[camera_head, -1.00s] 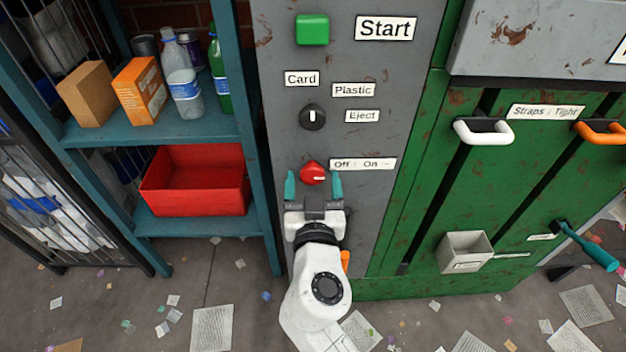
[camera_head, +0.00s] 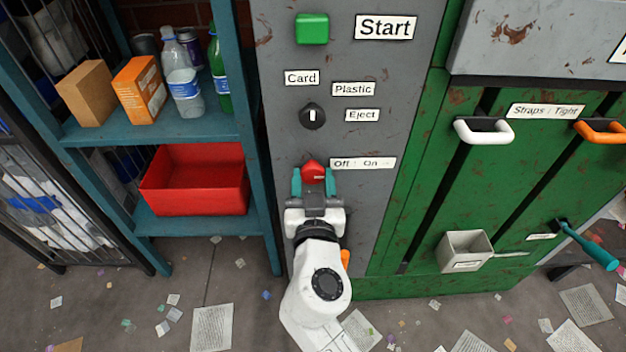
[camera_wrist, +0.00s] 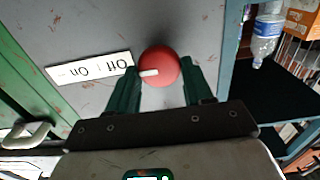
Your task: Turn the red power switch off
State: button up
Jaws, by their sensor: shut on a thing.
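In the head view my gripper (camera_head: 314,183) reaches up from below, with one finger on each side of the knob. It is shut on the knob. The fingers hide the knob's lower sides.
A black selector knob (camera_head: 312,116) and a green start button (camera_head: 312,29) are higher on the panel. A teal shelf (camera_head: 190,132) with a red bin (camera_head: 195,190) stands left. Green doors with a white handle (camera_head: 483,131) are to the right.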

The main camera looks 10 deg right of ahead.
jog(key=shift+n, duration=0.3)
jog(key=n, duration=0.3)
jog(key=shift+a+n+b, duration=0.1)
jog(key=shift+n+b, duration=0.2)
jog(key=shift+b, duration=0.05)
jog(key=n, duration=0.4)
jog(key=shift+n, duration=0.3)
jog(key=n+p, duration=0.1)
jog(key=n, duration=0.4)
jog(key=shift+a+f+p, duration=0.1)
jog(key=shift+a+p, duration=0.05)
jog(key=shift+p, duration=0.2)
jog(key=shift+f+n+p, duration=0.15)
jog(key=shift+n+p, duration=0.4)
jog(key=shift+n, duration=1.45)
jog(key=o, duration=1)
